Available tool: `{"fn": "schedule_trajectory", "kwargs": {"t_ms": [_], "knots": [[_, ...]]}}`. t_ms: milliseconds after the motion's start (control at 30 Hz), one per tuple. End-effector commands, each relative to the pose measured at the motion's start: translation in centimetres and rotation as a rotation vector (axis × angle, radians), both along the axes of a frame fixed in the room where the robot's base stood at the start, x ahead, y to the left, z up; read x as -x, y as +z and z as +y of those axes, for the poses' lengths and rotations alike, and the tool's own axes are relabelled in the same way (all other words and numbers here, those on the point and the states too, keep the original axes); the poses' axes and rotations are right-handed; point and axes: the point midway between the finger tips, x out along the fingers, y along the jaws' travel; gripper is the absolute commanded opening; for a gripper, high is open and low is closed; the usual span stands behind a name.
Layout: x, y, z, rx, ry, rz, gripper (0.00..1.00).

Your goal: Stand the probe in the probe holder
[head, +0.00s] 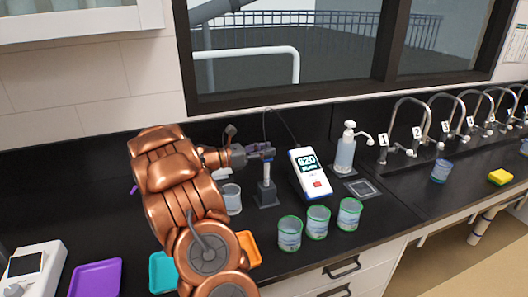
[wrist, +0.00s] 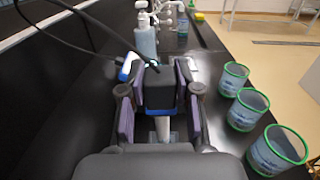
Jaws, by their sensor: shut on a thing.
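My gripper (head: 262,152) is shut on the dark head of the probe (wrist: 159,92), which sits between the two finger pads in the wrist view. A black cable arches up from the probe area towards the meter (head: 309,173). The probe holder (head: 266,199) has a dark square base on the counter, directly below my gripper. A pale grey upright stem rises from this base to the gripper; I cannot tell whether it is holder post or probe shaft. The wrist view shows a pale stem below the probe head, partly hidden by the gripper.
Three green-rimmed cups (head: 318,222) stand in front, right of the holder. A clear beaker (head: 231,200) stands close to its left. A soap bottle (head: 345,152) and several numbered taps (head: 418,133) are farther right. Purple, teal and orange trays (head: 97,278) lie front left.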

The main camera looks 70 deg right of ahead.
Motion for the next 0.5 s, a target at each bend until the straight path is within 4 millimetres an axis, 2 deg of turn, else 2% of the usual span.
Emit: {"fn": "schedule_trajectory", "kwargs": {"t_ms": [500], "knots": [[0.0,-1.8,0.0,0.001,0.000,0.000,0.02]]}}
